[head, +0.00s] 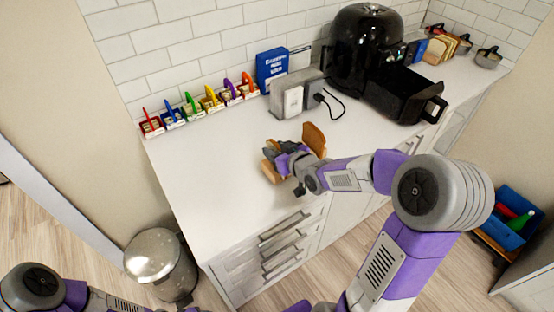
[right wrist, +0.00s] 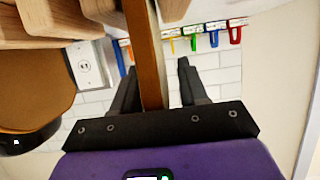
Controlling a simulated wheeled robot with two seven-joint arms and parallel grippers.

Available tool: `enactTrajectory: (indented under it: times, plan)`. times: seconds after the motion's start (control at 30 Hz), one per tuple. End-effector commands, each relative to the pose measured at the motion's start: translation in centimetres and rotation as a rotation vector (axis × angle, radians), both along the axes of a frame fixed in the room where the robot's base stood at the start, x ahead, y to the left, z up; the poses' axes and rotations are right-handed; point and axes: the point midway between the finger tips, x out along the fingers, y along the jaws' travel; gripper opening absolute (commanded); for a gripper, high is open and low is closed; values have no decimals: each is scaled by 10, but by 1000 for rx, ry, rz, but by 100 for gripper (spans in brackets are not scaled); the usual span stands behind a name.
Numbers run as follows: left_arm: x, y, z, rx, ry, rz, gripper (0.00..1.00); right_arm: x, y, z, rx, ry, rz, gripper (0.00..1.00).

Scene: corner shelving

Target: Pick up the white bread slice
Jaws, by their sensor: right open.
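My right gripper (head: 283,158) is over the counter, at a light wooden holder (head: 270,172) with bread in it. In the right wrist view the gripper (right wrist: 157,78) is open, its black fingers on either side of a brown slab (right wrist: 146,50) seen edge-on, which looks like a bread slice. The fingers do not close on it; a wider gap shows at the right finger. A brown-crusted slice (head: 314,138) stands upright just right of the gripper. I cannot tell which slice is the white one. The arm and gripper hide part of the holder. My left gripper is out of view.
A grey toaster (head: 290,96) with a cord and a black air fryer (head: 368,45), its drawer (head: 402,93) pulled out, stand behind. Colored clips (head: 200,104) line the wall. More bread slices (head: 437,50) stand in the far corner. The counter's left part is clear.

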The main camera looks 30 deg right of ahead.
Motion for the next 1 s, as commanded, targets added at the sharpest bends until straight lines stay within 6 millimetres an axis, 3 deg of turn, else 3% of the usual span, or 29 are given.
enactTrajectory:
  times: [0.07,0.37,0.73,1.0]
  plan:
    - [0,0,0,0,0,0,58,0,0,0,0,0,0,43]
    - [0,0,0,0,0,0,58,0,0,0,0,0,0,0]
    - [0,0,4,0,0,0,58,0,0,8,-1,-1,0,0]
    - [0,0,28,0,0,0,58,0,0,62,-4,-4,1,0]
